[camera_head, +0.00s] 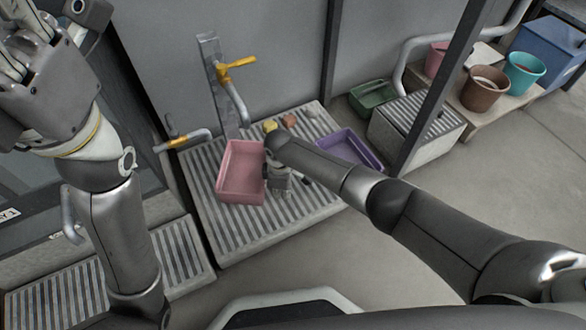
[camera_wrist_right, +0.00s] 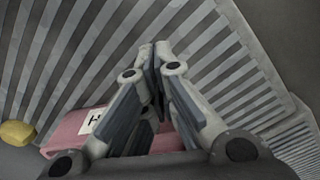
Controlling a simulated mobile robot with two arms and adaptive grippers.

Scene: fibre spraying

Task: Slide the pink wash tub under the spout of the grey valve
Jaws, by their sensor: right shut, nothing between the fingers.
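The pink wash tub (camera_head: 232,188) stands upright on a slatted grey platform, left of my right gripper. In the right wrist view the tub (camera_wrist_right: 68,138) shows partly behind my fingers, with a white label. A wall tap with a yellow lever (camera_head: 238,68) has a grey spout (camera_head: 236,103) that comes down near the tub's far edge. A second tap with a yellow handle (camera_head: 178,143) is to its left. My right gripper (camera_head: 280,182) is shut and empty beside the tub; its fingertips (camera_wrist_right: 155,55) meet. I cannot tell whether it touches the tub. My left gripper (camera_head: 22,65) is raised, upper left.
The slatted platform (camera_head: 215,235) has bare room in front. A purple tray (camera_head: 350,150) lies behind my right arm. A yellow object (camera_head: 270,125) lies near the tub. A green tub (camera_head: 372,97) and a dark post (camera_head: 432,95) stand to the right.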

